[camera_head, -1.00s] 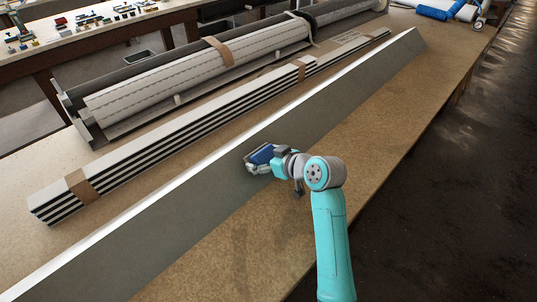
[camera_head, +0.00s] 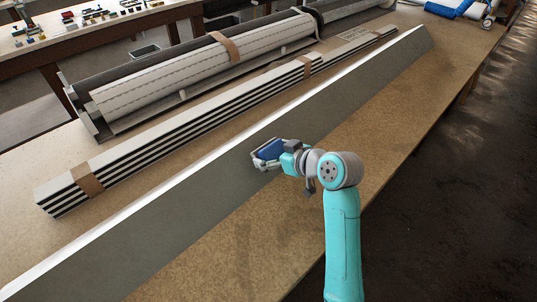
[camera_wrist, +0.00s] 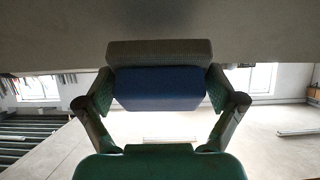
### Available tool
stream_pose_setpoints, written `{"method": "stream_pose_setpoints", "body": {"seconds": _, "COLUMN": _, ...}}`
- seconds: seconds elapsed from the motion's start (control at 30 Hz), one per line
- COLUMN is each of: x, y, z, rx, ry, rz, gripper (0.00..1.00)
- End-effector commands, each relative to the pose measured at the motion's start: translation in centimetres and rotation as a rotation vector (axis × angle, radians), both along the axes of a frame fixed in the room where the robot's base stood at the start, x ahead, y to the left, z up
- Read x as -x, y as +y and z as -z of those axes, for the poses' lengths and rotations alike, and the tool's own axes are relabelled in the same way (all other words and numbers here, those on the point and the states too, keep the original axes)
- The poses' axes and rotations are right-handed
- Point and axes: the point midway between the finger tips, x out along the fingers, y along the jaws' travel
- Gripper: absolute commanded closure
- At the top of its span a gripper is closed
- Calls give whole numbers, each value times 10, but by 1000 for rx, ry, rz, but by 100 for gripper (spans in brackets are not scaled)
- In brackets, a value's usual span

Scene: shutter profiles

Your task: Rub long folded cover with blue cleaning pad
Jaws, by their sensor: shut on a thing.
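The long folded cover (camera_head: 190,218) is a long grey panel with a bright white top edge, running diagonally across the bench. It also spans the top of the wrist view (camera_wrist: 50,35). My gripper (camera_head: 268,157) is at its near side face, around the middle of its length. The gripper is shut on the blue cleaning pad (camera_wrist: 160,85), which has a grey layer on its far side facing the cover. The pad also shows in the head view (camera_head: 270,149). The grey layer appears against or very close to the cover; exact contact is hard to tell.
A strapped stack of striped profiles (camera_head: 150,152) lies behind the cover. Behind that is a rolled shutter (camera_head: 180,78) in a housing. The bench surface (camera_head: 215,262) in front of the cover is clear. A blue roll (camera_head: 440,10) lies at the far right.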

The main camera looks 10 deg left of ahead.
Motion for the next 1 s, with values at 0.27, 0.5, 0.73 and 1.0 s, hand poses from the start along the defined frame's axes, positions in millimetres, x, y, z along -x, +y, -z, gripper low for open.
{"method": "stream_pose_setpoints", "body": {"seconds": 0.27, "x": 6, "y": -8, "z": -13, "rx": -1, "ry": -2, "rz": 0, "gripper": 40}}
{"method": "stream_pose_setpoints", "body": {"seconds": 0.5, "x": 6, "y": -8, "z": -13, "rx": -1, "ry": -2, "rz": 0, "gripper": 40}}
{"method": "stream_pose_setpoints", "body": {"seconds": 0.73, "x": 9, "y": -12, "z": -19, "rx": -1, "ry": -2, "rz": 0, "gripper": 40}}
{"method": "stream_pose_setpoints", "body": {"seconds": 1.0, "x": 17, "y": -22, "z": -35, "rx": -2, "ry": -3, "rz": 0, "gripper": 40}}
